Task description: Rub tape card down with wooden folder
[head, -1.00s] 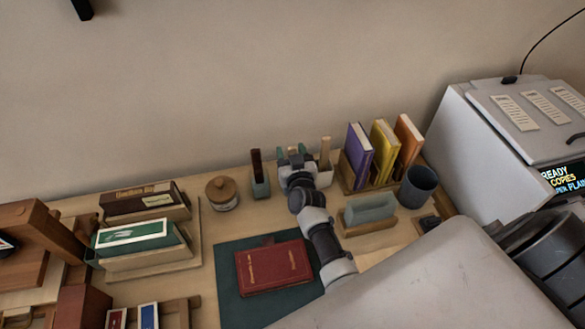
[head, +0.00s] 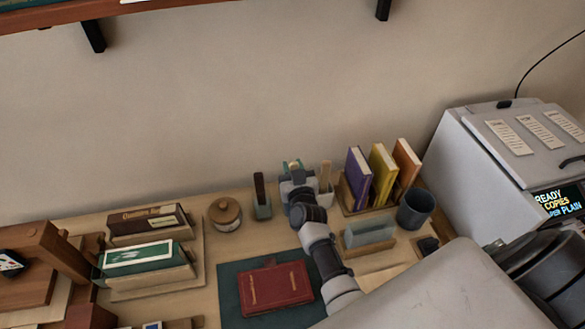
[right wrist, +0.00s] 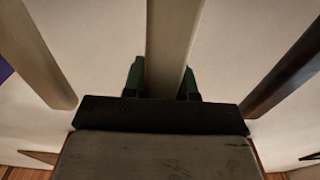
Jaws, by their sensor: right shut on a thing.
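My right gripper (head: 293,166) is at the back of the desk, among the upright tools near the wall. In the right wrist view its green fingertips (right wrist: 161,80) are shut on a pale upright stick, which looks like the wooden folder (right wrist: 172,45). Its lower end is hidden behind the gripper. A red book (head: 274,288) lies flat on a dark green mat (head: 228,290). A small dark piece (head: 270,262) shows at the book's far edge; I cannot tell whether it is the tape card. My left gripper is out of view.
A dark stick (head: 259,188) and a pale stick (head: 326,175) stand upright on either side of my gripper. Racked books (head: 383,170), a grey cup (head: 416,208) and a copier (head: 490,165) are to the right.

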